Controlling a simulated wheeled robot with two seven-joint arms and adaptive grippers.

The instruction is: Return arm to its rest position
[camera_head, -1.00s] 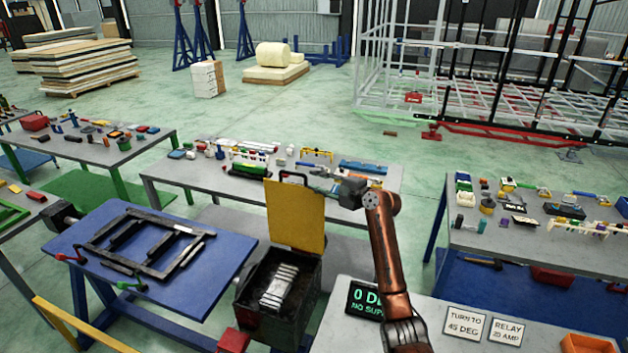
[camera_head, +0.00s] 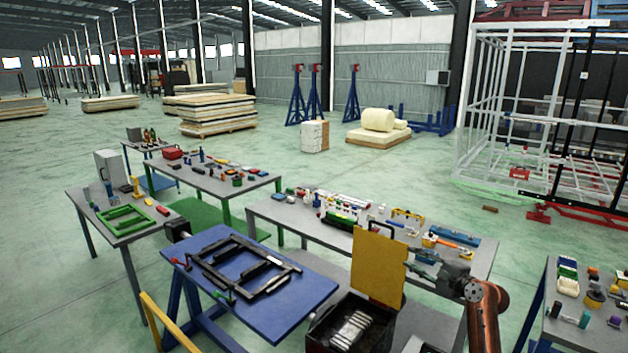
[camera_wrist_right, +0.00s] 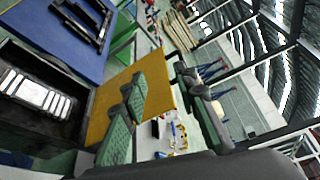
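My right arm (camera_head: 486,312), copper-coloured, comes up at the lower right of the head view. Its grey gripper (camera_head: 418,262) points left, just right of the upright yellow lid of an open dark box, and overlaps the workbench behind in the picture. In the right wrist view the gripper (camera_wrist_right: 160,88) has its two green-padded fingers apart with nothing held between them. The yellow lid (camera_wrist_right: 112,98) shows behind the fingers; I cannot tell whether they touch it. My left gripper is not in view.
The dark box (camera_head: 352,328) holds several pale bars and stands right of a blue table (camera_head: 300,300) carrying a black frame (camera_head: 245,270). A grey workbench (camera_head: 300,228) with many small parts lies behind. Another parts table (camera_head: 548,335) is at right. Open floor lies beyond.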

